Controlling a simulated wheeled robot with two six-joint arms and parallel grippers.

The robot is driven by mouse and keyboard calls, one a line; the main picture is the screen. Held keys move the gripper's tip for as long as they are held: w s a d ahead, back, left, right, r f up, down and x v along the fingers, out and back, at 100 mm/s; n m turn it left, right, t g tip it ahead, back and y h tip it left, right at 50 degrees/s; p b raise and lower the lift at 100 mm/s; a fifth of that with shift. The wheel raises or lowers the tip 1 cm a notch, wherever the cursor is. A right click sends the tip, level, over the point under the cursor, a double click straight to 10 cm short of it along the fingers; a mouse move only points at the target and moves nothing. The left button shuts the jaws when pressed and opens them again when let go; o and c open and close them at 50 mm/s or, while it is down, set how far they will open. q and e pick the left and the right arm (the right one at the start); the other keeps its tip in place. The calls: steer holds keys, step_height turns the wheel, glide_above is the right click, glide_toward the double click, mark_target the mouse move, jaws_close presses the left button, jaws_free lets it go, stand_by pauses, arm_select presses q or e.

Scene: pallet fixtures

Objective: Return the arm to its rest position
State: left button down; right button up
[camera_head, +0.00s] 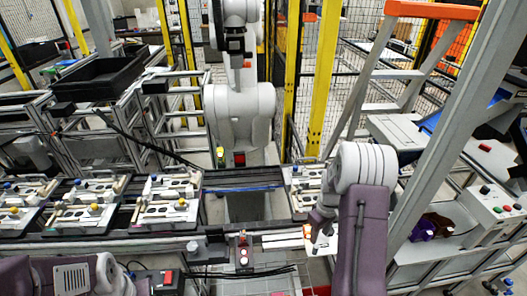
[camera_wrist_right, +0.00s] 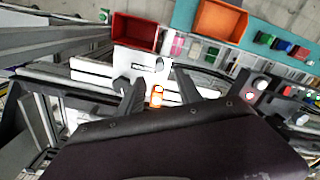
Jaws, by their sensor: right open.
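My right arm comes in from the bottom right of the head view, with a purple forearm and a white joint. My right gripper (camera_head: 318,228) hangs at the right end of the conveyor line, beside a white pallet fixture (camera_head: 304,204). In the right wrist view its two dark fingers stand apart, and the gripper (camera_wrist_right: 160,88) is open with nothing held. A small orange-lit part (camera_wrist_right: 157,97) shows between and below the fingertips. Part of my left arm shows at the bottom left of the head view; its gripper is out of sight.
Several pallet fixtures (camera_head: 167,203) stand on the conveyor at left. A white robot (camera_head: 240,110) stands behind it. A grey slanted post (camera_head: 437,125) rises right of my right arm, near a button panel (camera_head: 497,205). Red (camera_wrist_right: 135,32) and orange (camera_wrist_right: 221,20) bins show in the wrist view.

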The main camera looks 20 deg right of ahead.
steer(key=shift+w+a+f, duration=0.1)
steer(key=shift+a, duration=0.05)
steer(key=s+a+r+n+t+b, duration=0.1)
steer(key=a+r+n+t+b, duration=0.25)
steer(key=a, duration=1.15)
steer(key=s+a+m+g+b, duration=0.2)
steer(key=s+m, duration=0.4)
steer(key=s, duration=0.3)
steer(key=shift+s+a+f, duration=0.2)
steer(key=shift+a+f, duration=0.25)
